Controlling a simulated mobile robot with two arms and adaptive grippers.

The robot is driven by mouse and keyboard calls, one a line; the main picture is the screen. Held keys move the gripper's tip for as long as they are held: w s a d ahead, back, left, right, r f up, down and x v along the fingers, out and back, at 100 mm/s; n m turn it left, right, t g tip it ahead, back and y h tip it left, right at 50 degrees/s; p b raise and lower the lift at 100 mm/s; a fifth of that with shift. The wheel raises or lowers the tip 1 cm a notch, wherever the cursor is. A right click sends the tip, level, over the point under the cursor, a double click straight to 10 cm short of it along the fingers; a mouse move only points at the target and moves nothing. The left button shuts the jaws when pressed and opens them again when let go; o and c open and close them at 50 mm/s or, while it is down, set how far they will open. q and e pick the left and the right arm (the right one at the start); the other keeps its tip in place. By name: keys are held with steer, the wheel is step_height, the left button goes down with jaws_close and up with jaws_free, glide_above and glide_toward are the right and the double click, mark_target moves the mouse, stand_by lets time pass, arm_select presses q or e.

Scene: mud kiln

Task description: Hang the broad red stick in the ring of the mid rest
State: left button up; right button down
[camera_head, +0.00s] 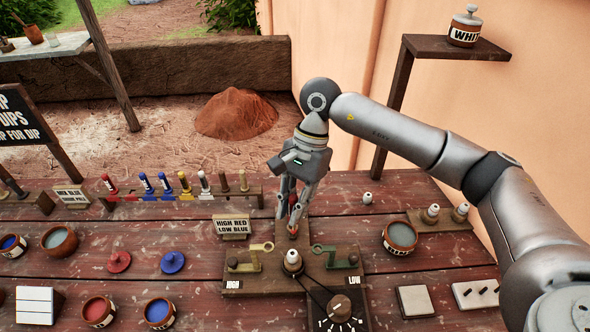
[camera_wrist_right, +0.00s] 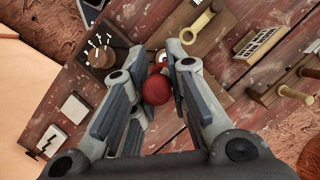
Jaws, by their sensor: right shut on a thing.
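My right gripper (camera_head: 293,212) points down over the middle of the table. It is shut on a red stick, whose rounded red end (camera_wrist_right: 156,89) shows between the fingers in the right wrist view. In the head view only a small red part (camera_head: 293,231) shows at the fingertips. Below it stands a wooden board with a brass bracket (camera_head: 250,257) on the HIGH side and a green bracket (camera_head: 336,257) on the LOW side. A white-topped peg (camera_head: 292,262) stands between them. I cannot make out the mid rest's ring behind the fingers. My left gripper is not in view.
A rack (camera_head: 180,196) with several coloured sticks, one of them red (camera_head: 109,184), stands at the back left. A sign (camera_head: 232,226) reads HIGH RED LOW BLUE. A dial (camera_head: 338,311) is in front, and a bowl (camera_head: 400,237) stands to the right.

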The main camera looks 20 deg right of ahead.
steer(key=w+d+r+m+t+y+p, duration=0.1)
steer(key=w+d+m+t+p, duration=0.15)
steer(key=w+m, duration=0.4)
arm_select(q)
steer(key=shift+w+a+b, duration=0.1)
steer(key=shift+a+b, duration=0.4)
steer(key=shift+b, duration=1.15)
arm_select(e)
steer(key=shift+m+t, duration=0.35)
steer(key=shift+m, duration=0.6)
steer(key=shift+s+a+f, duration=0.2)
steer(key=shift+s+f, duration=0.05)
steer(key=shift+f, duration=0.65)
steer(key=shift+s+a+f, duration=0.15)
steer(key=shift+s+f, duration=0.1)
steer(key=shift+f, duration=0.65)
steer(key=shift+s+a+f, duration=0.2)
steer(key=shift+s+f, duration=0.05)
steer(key=shift+f, duration=0.65)
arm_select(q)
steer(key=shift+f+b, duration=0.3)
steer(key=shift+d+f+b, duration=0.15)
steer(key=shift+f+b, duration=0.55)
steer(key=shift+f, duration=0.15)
arm_select(e)
steer(key=shift+f, duration=0.15)
